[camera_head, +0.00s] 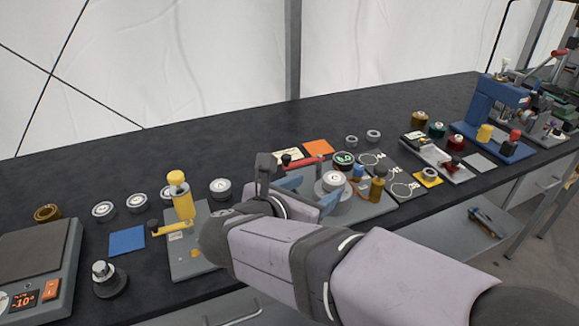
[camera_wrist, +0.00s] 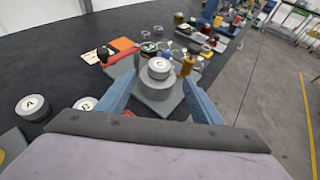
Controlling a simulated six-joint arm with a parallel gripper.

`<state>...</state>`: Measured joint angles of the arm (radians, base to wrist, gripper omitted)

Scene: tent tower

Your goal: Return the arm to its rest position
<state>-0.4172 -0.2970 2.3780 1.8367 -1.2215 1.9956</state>
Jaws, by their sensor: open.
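My gripper (camera_head: 316,188) is at the middle of the bench in the head view, with the arm reaching in from the lower right. In the wrist view its two blue fingers (camera_wrist: 158,82) are spread wide apart and nothing is held. A round grey piece marked C (camera_wrist: 158,68) shows between the fingers, on a grey fixture (camera_wrist: 155,104). The C piece also shows in the head view (camera_head: 333,180), just beyond the fingers. Whether the fingers touch it I cannot tell. My arm hides part of the bench front.
A scale (camera_head: 38,262) is at the far left. A red-handled lever (camera_head: 302,162) and a brass cylinder (camera_head: 377,190) are close to the gripper. A blue press (camera_head: 497,105) stands at right. The bench's back strip is clear.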

